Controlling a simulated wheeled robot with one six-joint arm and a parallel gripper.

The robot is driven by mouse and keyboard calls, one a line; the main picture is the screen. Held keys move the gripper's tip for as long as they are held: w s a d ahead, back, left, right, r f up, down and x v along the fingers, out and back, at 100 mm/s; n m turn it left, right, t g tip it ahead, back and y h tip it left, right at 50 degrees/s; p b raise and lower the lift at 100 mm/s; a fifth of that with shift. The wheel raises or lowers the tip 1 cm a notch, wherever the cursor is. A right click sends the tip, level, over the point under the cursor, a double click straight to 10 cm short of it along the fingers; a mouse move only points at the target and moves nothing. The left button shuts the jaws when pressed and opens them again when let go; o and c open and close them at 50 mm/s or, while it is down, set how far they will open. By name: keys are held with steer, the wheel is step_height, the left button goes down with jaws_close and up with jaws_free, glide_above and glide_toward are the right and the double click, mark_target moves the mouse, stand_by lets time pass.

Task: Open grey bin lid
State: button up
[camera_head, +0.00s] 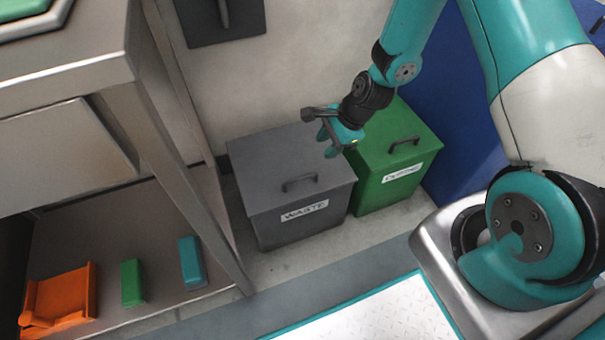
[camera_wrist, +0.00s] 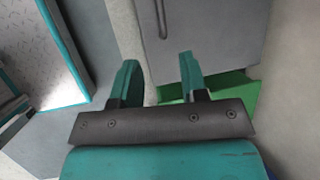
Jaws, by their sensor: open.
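The grey bin (camera_head: 290,185) stands on the floor against the wall, with a white label reading "WASTE" on its front. Its lid is shut and carries a dark bar handle (camera_head: 300,182) near the front edge. My gripper (camera_head: 328,148) is above the right part of the grey lid, near the green bin, open and empty. In the wrist view my gripper (camera_wrist: 158,72) shows two teal fingers spread apart. The grey lid (camera_wrist: 215,40) and its handle (camera_wrist: 161,18) lie beyond the fingers there. I see no contact with the handle.
A green bin (camera_head: 398,165) with a shut lid and its own handle stands directly to the right. A metal table (camera_head: 150,130) is on the left, with orange, green and teal items on its lower shelf. A blue panel (camera_head: 455,110) stands at right.

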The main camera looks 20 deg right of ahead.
mark_target(300, 177)
steer(key=b+x, duration=0.4)
steer(key=x, duration=1)
steer(key=shift+a+f, duration=0.25)
steer(key=shift+f, duration=0.1)
steer(key=shift+r, duration=0.1)
jaws_close()
